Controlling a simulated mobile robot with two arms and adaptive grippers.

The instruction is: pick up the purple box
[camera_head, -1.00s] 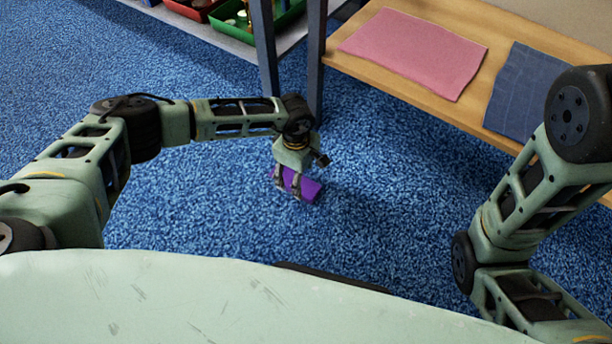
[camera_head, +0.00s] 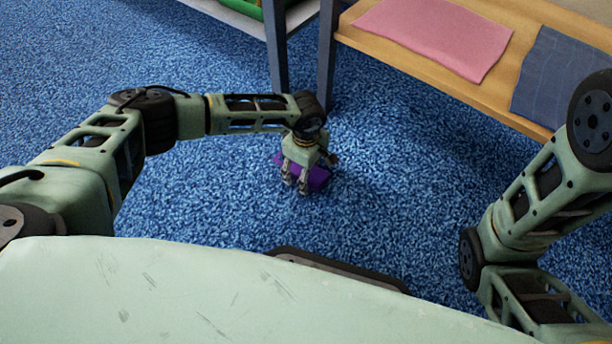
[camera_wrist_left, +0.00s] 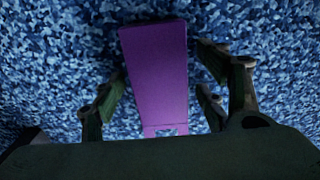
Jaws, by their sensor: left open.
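The purple box (camera_head: 318,178) lies on the blue carpet below my left gripper (camera_head: 296,188), which partly hides it in the head view. In the left wrist view the purple box (camera_wrist_left: 158,75) is a long block stretching away from the camera. My left gripper (camera_wrist_left: 160,98) is open, with fingers on both sides of the box. A gap shows between the box and the fingers on each side. My right arm is at the right of the head view, but its gripper is out of the picture.
A wooden table (camera_head: 420,75) at the upper right carries a pink cloth (camera_head: 435,35) and a blue cloth (camera_head: 565,85). Its dark leg (camera_head: 328,55) and another leg (camera_head: 276,50) stand behind my left gripper. The carpet (camera_head: 390,190) right of the box is clear.

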